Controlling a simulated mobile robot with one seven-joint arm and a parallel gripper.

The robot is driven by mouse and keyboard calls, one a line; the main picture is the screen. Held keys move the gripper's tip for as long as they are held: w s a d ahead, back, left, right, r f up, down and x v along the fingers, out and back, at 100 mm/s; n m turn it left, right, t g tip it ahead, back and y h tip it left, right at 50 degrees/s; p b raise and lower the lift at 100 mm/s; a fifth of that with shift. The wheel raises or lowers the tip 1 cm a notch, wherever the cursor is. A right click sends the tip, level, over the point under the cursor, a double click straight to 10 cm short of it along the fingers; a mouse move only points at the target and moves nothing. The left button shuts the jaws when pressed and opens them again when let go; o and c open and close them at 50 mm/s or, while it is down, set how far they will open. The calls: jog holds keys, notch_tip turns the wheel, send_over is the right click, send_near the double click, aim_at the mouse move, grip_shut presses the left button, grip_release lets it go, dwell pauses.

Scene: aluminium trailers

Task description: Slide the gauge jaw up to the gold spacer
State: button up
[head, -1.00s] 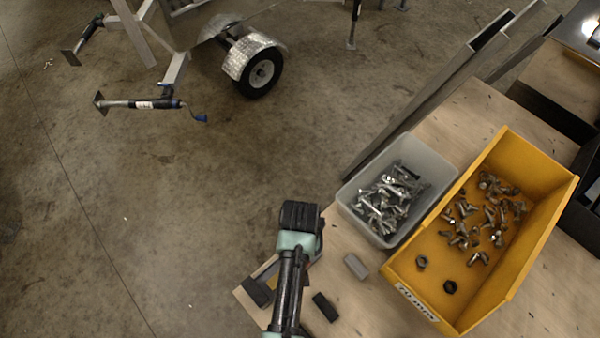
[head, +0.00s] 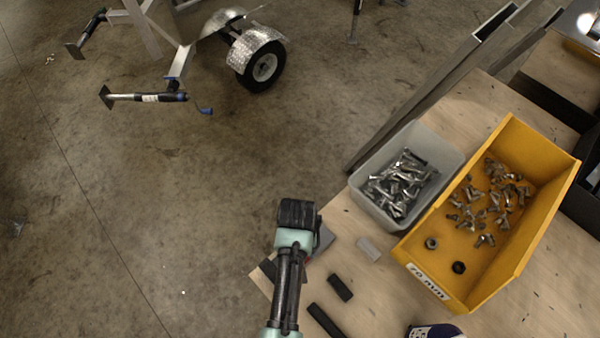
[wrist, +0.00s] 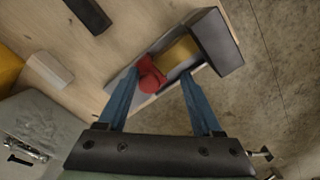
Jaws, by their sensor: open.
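The gauge shows in the wrist view as a grey base with a dark upright end block (wrist: 220,45) at its right. The gold spacer (wrist: 179,50) sits on the base against or close to that block. The red jaw (wrist: 151,76) is left of the spacer; a narrow gap seems to separate them. My gripper (wrist: 158,72) is open, its blue fingers on either side of the red jaw. The left finger looks close to the jaw; contact cannot be told. In the head view my gripper (head: 297,218) covers most of the gauge.
A yellow bin (head: 536,220) and a grey bin (head: 378,214) of bolts stand to the right on the wooden bench. A grey block (head: 368,249), a dark block (head: 340,287) and a dark bar (head: 325,320) lie near the gauge. The bench edge drops to open floor at left.

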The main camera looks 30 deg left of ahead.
jog(key=shift+w+d+r, duration=0.1)
jog(key=shift+w+d, duration=0.05)
jog(key=shift+w, duration=0.15)
notch_tip(320, 180, up, 13)
jog(key=b, duration=0.1)
dwell(0.4)
dwell(1.0)
